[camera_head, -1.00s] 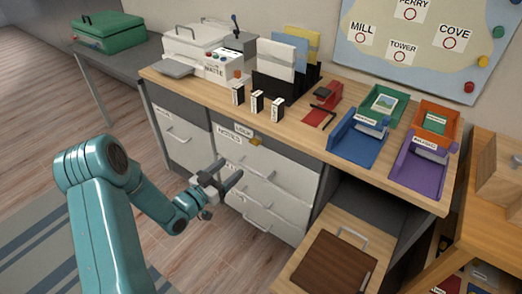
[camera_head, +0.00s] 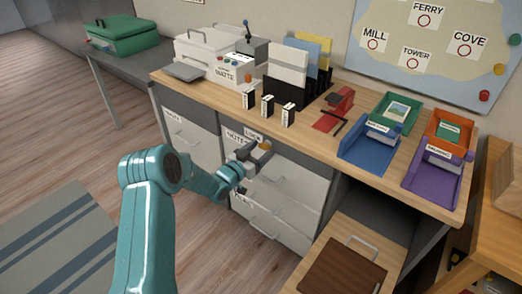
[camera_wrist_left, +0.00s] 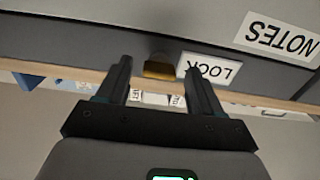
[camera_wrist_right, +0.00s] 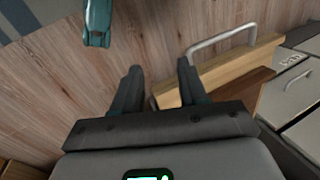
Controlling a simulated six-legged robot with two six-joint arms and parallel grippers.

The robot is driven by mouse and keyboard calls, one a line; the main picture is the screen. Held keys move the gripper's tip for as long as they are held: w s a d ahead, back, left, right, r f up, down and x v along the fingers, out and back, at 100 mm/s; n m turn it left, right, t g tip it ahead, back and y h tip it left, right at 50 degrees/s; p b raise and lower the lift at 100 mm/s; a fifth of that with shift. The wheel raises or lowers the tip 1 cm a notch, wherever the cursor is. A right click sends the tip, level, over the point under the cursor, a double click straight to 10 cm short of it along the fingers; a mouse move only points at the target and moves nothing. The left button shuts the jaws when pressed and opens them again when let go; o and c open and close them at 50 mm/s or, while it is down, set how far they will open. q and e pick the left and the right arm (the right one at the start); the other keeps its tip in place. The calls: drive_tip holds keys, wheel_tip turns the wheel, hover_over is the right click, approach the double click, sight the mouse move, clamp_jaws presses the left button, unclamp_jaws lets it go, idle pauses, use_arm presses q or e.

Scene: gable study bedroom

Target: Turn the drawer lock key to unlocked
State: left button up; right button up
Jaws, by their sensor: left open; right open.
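The brass drawer lock key (camera_head: 265,145) is on the desk front just under the tabletop, beside a LOCK label (camera_head: 252,135). My left gripper (camera_head: 249,160) is open in front of the drawers, close to the key. In the left wrist view the brass key (camera_wrist_left: 159,70) shows beyond and between the open fingertips (camera_wrist_left: 160,75), with the LOCK label (camera_wrist_left: 208,70) beside it. I see no contact, and the key's exact turn is hard to tell. My right gripper (camera_wrist_right: 158,80) is open and empty in the right wrist view, over the wooden floor.
The NOTES drawer unit (camera_head: 275,190) has handles sticking out. An open wooden drawer or tray (camera_head: 340,250) with a handle juts out at lower right. The desktop (camera_head: 215,98) holds a printer, boxes, files and coloured trays. Floor is clear at left.

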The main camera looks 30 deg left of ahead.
use_arm(q)
drive_tip(key=shift+w, duration=0.45)
drive_tip(key=shift+d, duration=0.1)
drive_tip(key=c, duration=1.1)
drive_tip(key=shift+o, duration=0.2)
drive_tip(key=n+b, duration=0.3)
drive_tip(key=n, duration=1.4)
drive_tip(key=shift+n, duration=0.4)
